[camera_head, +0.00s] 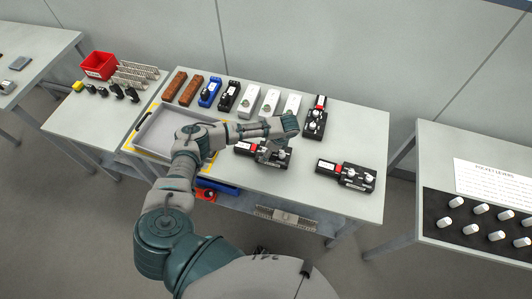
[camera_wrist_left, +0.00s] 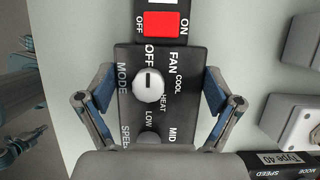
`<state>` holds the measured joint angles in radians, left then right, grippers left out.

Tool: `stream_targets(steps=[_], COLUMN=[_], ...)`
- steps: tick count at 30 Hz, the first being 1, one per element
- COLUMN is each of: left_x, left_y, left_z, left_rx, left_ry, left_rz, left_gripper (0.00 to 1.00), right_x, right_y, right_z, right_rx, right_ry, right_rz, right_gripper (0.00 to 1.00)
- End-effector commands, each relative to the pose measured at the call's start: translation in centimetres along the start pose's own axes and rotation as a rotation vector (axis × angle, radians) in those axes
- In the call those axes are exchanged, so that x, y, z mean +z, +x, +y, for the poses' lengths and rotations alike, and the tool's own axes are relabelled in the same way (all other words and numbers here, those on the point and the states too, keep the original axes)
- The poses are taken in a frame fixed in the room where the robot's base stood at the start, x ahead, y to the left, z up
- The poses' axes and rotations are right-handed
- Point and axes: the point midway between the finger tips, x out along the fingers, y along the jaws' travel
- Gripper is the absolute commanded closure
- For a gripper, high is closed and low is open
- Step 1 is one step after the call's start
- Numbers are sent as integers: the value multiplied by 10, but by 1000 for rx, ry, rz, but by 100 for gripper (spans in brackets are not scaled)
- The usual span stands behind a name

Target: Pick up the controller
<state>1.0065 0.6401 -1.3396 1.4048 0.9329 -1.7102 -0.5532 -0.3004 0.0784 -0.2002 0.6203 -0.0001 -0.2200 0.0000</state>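A black controller (camera_head: 246,148) with a red switch and white knobs lies in the middle of the table. In the left wrist view this controller (camera_wrist_left: 130,70) runs upright in the picture, with its red switch at the top. My left gripper (camera_head: 268,150) is over its right part and hides some of it. In the left wrist view my left gripper (camera_wrist_left: 158,88) is open, one finger at each side of the controller. I cannot tell whether the fingers touch it. Similar controllers lie at the back right (camera_head: 314,122) and front right (camera_head: 345,174). My right gripper is not in view.
White boxes (camera_head: 250,99), a blue one (camera_head: 209,93) and brown ones (camera_head: 175,85) line the table's back. A red bin (camera_head: 100,66) is at the far left. Bare table lies around the front right controller.

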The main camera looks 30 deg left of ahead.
Motion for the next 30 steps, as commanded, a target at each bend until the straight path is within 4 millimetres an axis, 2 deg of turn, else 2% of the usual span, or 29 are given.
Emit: stream_targets(steps=[11,19,23,30], left_x=[2,15,8,-4], left_y=[-6,-36,-38,-50], left_z=[0,-1,27,92], left_rx=[-1,-2,0,1], left_ry=[-1,-2,5,7], left_rz=[1,1,2,2], left_gripper=[49,49,49,49], right_x=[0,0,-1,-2], right_y=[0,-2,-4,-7], right_z=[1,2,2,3], right_rx=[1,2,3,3], right_ry=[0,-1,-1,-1], right_rz=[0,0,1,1], right_gripper=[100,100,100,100])
